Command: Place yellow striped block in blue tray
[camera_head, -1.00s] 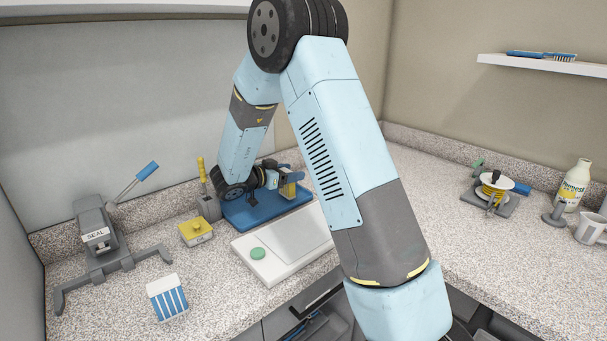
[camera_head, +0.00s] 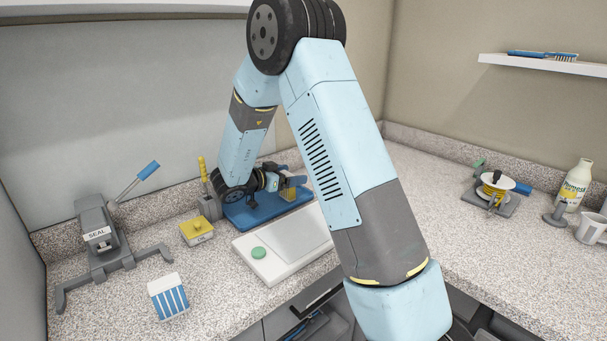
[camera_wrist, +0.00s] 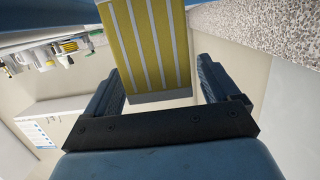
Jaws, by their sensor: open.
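The yellow striped block (camera_wrist: 152,45), yellow with pale stripes and a grey end, fills the upper middle of the wrist view. My gripper (camera_wrist: 158,70) is open, with one finger on each side of the block and a gap visible at least on the right. In the head view the block (camera_head: 288,193) is a small yellow patch over the blue tray (camera_head: 258,215), partly hidden by my gripper (camera_head: 285,181). The tray lies at the back of the counter. Whether the block's underside rests on the tray floor is hidden.
A white scale-like plate with a green button (camera_head: 258,253) lies in front of the tray.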

